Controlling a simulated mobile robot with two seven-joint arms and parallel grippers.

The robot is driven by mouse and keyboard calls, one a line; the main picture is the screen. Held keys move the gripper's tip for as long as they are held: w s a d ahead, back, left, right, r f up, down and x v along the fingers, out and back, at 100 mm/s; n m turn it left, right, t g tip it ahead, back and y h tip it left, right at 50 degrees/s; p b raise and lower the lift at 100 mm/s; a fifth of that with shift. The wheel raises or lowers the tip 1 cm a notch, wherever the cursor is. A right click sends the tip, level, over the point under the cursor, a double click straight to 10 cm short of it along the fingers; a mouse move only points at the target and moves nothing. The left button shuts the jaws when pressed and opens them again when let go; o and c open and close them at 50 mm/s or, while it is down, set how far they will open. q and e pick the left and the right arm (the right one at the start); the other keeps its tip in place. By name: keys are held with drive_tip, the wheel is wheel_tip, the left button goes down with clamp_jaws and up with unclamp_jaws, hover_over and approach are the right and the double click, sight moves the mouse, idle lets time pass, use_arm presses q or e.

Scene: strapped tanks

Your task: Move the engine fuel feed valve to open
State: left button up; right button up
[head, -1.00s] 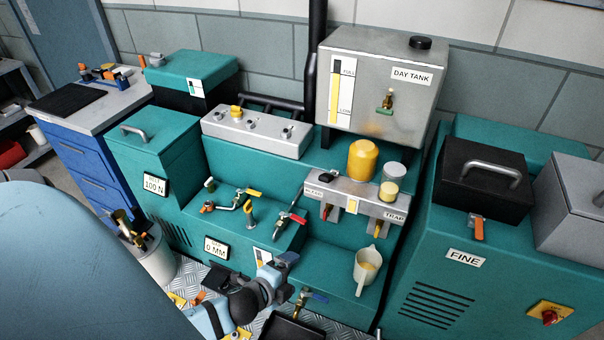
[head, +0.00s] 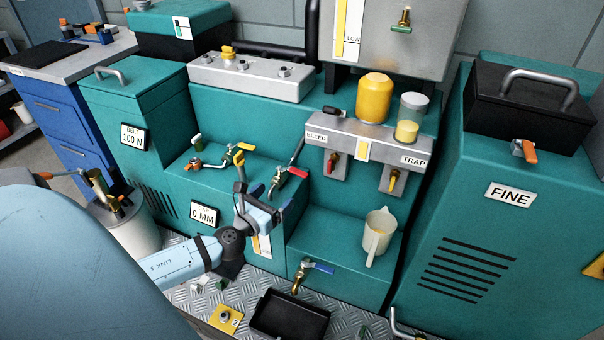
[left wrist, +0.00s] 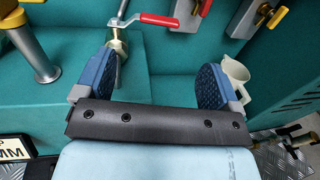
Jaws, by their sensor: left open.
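My left gripper (head: 262,196) is open and empty in front of the teal machine's stepped ledge. In the left wrist view its two blue pads (left wrist: 153,78) stand wide apart. A red-handled valve (head: 297,172) sits just beyond the gripper; in the left wrist view its red lever (left wrist: 160,18) and metal body (left wrist: 117,42) lie ahead of the pads, near the left one, with no visible contact. A yellow-handled valve (head: 243,147) and a blue-handled valve (head: 318,267) are nearby. I can read no label naming the engine fuel feed valve. My right gripper is not in view.
The bleed and trap block (head: 360,128) has a red and a yellow valve on its front. A white jug (head: 379,236) stands on the lower ledge. A black tray (head: 290,316) lies on the floor plate. The day tank (head: 437,40) is above.

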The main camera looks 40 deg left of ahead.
sight(297, 174)
use_arm(q)
drive_tip(key=w, duration=0.4)
drive_tip(key=w+a, duration=0.1)
drive_tip(key=w, duration=0.4)
drive_tip(key=w+a+b, duration=0.1)
drive_tip(key=w, duration=0.3)
drive_tip(key=shift+w, duration=0.25)
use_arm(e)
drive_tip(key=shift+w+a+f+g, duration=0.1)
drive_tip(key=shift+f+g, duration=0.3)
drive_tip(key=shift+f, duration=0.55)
use_arm(q)
drive_tip(key=c, duration=1.3)
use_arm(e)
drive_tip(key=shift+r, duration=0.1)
use_arm(q)
drive_tip(key=shift+d, duration=0.1)
